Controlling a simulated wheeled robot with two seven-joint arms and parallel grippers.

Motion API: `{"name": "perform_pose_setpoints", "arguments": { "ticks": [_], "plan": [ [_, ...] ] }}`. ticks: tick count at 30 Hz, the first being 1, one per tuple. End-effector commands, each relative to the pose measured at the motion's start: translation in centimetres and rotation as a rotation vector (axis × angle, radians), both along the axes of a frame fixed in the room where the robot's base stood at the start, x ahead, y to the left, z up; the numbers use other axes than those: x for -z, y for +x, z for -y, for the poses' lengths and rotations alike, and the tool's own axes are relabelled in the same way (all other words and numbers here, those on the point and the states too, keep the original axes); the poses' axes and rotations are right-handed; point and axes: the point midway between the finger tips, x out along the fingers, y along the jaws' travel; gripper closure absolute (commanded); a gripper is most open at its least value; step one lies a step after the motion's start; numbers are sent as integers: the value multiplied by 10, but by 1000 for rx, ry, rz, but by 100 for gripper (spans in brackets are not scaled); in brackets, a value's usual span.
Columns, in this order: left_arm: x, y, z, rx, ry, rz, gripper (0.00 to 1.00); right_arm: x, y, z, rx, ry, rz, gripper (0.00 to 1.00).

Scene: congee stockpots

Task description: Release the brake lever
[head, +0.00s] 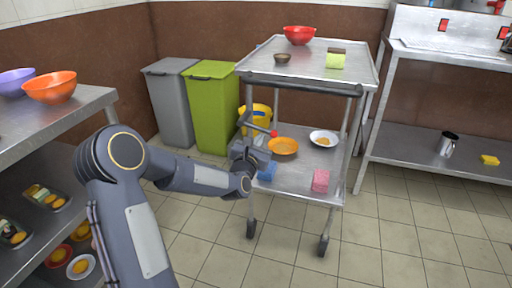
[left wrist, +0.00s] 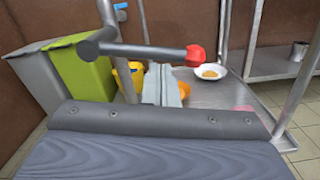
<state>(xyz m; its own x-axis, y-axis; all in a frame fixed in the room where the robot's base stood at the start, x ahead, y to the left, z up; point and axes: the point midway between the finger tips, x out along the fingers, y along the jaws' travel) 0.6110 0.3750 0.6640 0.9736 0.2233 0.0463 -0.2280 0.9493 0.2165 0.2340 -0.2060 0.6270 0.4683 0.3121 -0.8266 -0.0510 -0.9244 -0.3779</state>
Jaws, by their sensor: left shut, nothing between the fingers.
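The brake lever (head: 258,127) is a dark bar with a red knob on its end, mounted at a leg of the metal cart (head: 298,64). In the left wrist view the lever (left wrist: 145,50) runs roughly level across the upper middle, with the red knob at its right end. My left gripper (head: 262,146) is shut and empty, close to the lever and just below it in the head view. In the left wrist view the closed fingers (left wrist: 165,82) appear below the bar. I cannot tell whether they touch it. My right gripper is out of view.
Grey (head: 170,101) and green (head: 213,108) bins stand behind left. A shelf unit (head: 54,128) is at left. Floor at front right is clear.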

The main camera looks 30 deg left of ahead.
Motion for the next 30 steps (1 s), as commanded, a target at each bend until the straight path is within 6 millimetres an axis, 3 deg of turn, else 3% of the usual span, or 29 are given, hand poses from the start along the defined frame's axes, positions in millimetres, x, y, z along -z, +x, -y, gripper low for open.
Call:
{"name": "perform_pose_setpoints", "arguments": {
  "ticks": [12, 30],
  "plan": [
    [-15, 1, 5, 0, 6, 2, 100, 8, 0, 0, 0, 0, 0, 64],
    [-17, 2, 6, 1, 7, 2, 100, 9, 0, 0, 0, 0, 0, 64]
  ]
}}
